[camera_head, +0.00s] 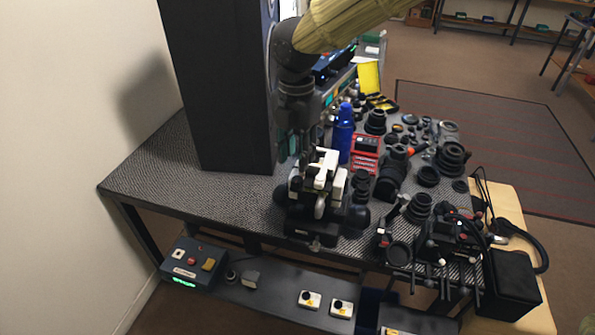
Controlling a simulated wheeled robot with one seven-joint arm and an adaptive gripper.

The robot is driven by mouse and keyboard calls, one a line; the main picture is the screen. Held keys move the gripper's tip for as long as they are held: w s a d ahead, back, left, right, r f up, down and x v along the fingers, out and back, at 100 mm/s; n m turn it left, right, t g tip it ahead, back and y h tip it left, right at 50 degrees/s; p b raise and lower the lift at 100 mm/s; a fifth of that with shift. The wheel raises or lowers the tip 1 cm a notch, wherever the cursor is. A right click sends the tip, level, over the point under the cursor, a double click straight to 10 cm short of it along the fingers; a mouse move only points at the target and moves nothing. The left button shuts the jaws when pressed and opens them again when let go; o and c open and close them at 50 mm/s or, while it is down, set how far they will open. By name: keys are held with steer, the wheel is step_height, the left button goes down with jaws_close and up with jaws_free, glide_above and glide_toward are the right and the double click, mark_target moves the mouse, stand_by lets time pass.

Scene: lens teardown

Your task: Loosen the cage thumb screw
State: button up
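My gripper (293,150) hangs from the grey wrist at the top centre, pointing down beside the tall dark panel. Its fingers are small and dark, and I cannot tell whether they are open or shut. It is behind the white and black instrument (328,172). A dark camera rig with rods and red parts (450,238), possibly the cage, stands at the table's right front. It is well to the right of my gripper and apart from it. I cannot pick out the cage thumb screw at this size.
The tall dark panel (225,85) stands left of my gripper. A blue bottle (343,135), a red box (365,154) and many lenses crowd the table's right half. The table's left end (155,165) is clear. A control box (193,265) sits on the lower shelf.

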mark_target(297, 179)
step_height(297, 179, down, 7)
steer(key=shift+r+p, duration=0.15)
steer(key=shift+p, duration=0.15)
jaws_close()
